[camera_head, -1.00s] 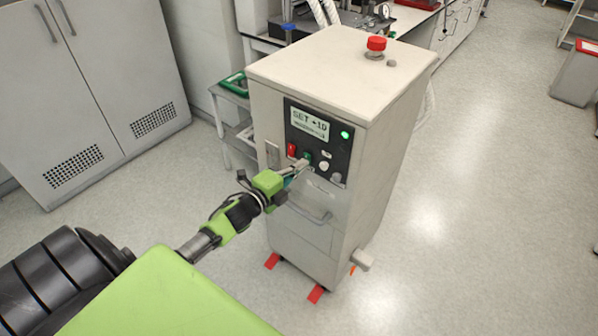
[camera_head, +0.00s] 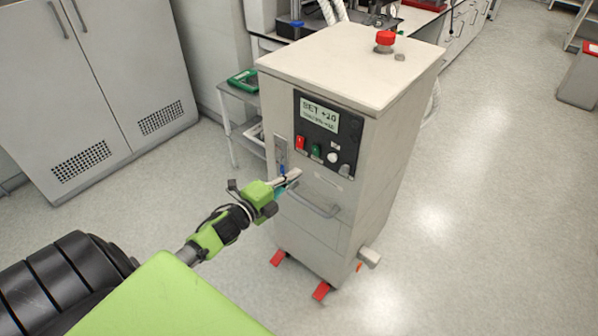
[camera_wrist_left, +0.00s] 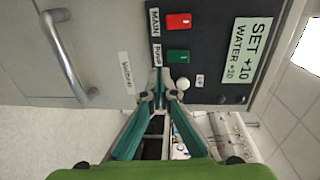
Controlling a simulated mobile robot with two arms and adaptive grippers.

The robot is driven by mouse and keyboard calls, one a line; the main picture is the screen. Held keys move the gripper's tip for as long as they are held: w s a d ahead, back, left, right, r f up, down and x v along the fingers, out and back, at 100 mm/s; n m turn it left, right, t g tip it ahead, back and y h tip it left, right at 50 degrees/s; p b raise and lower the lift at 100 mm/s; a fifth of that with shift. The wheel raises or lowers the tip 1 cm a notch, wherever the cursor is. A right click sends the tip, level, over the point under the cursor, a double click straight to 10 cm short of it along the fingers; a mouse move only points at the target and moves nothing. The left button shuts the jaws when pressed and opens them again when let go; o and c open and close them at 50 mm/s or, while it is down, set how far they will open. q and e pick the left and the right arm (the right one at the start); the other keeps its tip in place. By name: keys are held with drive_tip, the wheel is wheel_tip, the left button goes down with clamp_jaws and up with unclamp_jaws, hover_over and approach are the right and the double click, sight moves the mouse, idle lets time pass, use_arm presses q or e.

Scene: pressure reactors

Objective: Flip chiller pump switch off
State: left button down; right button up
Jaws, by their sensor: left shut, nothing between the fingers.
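The chiller (camera_head: 318,205) is a pale cabinet with a dark control panel on its front. On the panel are a red switch (camera_head: 300,142) and a green switch (camera_head: 316,151). In the left wrist view the red switch (camera_wrist_left: 178,21) is labelled MAIN and the green switch (camera_wrist_left: 178,56) PUMP. Their exact tilt is hard to tell. A white knob (camera_wrist_left: 183,83) sits beside the green switch. My left gripper (camera_head: 297,173) is shut and empty, just below the panel. In the wrist view its fingertips (camera_wrist_left: 160,93) are near the green switch and knob. My right gripper is not in view.
The display (camera_head: 319,114) reads SET +10. A bar handle (camera_head: 314,205) sticks out below the panel. A red knob (camera_head: 385,39) is on the chiller's top. A small side table (camera_head: 240,115) stands behind left.

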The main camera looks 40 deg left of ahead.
use_arm(q)
drive_tip(key=s+b, duration=0.1)
drive_tip(key=s, duration=0.5)
drive_tip(key=shift+s+a+f, duration=0.25)
drive_tip(key=shift+f, duration=0.15)
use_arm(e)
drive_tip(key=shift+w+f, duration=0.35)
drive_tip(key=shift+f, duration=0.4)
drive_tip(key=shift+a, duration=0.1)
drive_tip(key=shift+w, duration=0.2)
